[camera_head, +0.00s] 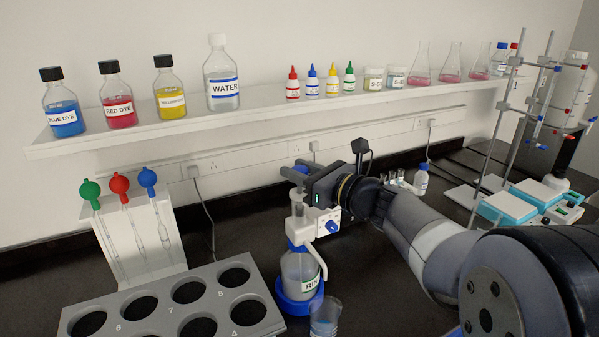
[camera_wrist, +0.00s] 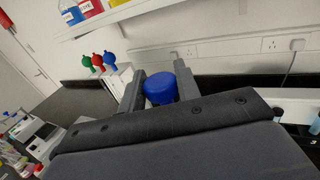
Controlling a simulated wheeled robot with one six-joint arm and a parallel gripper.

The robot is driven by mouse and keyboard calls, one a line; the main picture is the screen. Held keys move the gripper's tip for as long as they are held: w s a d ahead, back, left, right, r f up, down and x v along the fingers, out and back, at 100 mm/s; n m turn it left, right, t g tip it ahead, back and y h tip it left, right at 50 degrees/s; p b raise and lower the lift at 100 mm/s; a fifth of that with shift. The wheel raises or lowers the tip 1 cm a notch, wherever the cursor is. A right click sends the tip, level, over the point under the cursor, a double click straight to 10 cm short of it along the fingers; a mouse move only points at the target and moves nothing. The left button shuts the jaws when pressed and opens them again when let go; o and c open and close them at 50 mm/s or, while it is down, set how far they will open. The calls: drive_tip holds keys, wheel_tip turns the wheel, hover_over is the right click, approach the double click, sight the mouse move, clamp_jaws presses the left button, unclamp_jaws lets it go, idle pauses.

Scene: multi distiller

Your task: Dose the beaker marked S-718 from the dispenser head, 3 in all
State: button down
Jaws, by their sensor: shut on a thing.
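The dispenser head (camera_head: 311,224), white with a blue knob on its side, sits on a bottle (camera_head: 298,270) whose label partly reads "RIN". The bottle stands in a blue base ring. My gripper (camera_head: 300,172) is at the top of the dispenser, shut on its blue plunger cap. The blue plunger cap (camera_wrist: 159,90) shows between my two fingers in the wrist view. A small clear beaker (camera_head: 324,319) with bluish contents stands in front of the bottle, at the bottom edge of the head view. No mark on it can be read.
A grey rack (camera_head: 160,292) with numbered round holes lies left of the bottle. A white stand (camera_head: 150,225) holds three pipettes with coloured bulbs. A shelf (camera_head: 180,128) of dye bottles and flasks runs above. Balances and clamp stands are at the right.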

drive_tip(key=c, duration=1)
unclamp_jaws()
drive_tip(key=shift+c, duration=0.2)
drive_tip(key=shift+d, duration=0.1)
drive_tip(key=b+v, duration=0.1)
drive_tip(key=v, duration=0.9)
drive_tip(key=shift+s+d+b, duration=0.2)
drive_tip(key=shift+s+b, duration=0.1)
